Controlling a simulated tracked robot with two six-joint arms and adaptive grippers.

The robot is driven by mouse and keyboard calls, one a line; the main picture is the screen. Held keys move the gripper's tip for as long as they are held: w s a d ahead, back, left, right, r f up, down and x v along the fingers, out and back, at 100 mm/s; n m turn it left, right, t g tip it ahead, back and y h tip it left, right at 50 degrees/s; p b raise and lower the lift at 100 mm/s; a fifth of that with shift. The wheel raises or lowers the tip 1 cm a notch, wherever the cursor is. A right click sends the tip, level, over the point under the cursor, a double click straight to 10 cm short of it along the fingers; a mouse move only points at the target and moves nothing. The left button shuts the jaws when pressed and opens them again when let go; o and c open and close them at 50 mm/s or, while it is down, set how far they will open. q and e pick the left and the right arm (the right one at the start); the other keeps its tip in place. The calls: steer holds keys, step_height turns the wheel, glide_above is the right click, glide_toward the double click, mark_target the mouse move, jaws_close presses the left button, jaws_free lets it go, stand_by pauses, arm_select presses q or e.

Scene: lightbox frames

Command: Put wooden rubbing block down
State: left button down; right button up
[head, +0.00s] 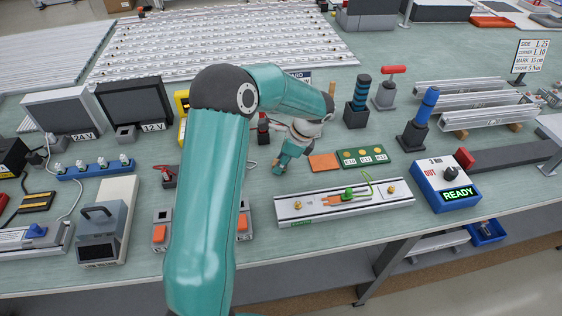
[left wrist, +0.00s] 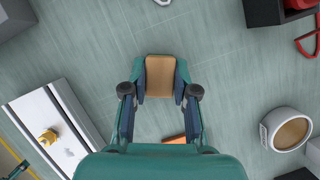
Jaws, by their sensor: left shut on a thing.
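The wooden rubbing block (left wrist: 160,77) is a small tan block with rounded corners, seen from above in the left wrist view. My left gripper (left wrist: 160,84) is shut on it, one finger along each side. In the head view my left gripper (head: 280,167) points down over the green bench, left of a flat orange square (head: 323,162). The block is mostly hidden by the gripper there. I cannot tell whether the block touches the bench. My right gripper is not in view.
An aluminium profile (head: 345,204) with brass knobs lies in front of the gripper. Bench around the block is bare.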

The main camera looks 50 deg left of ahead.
arm_select(q)
steer(key=c, duration=0.9)
jaws_free()
steer(key=shift+f, duration=0.1)
steer(key=v, duration=1.2)
steer(key=shift+b, duration=0.35)
steer(key=shift+a, duration=0.1)
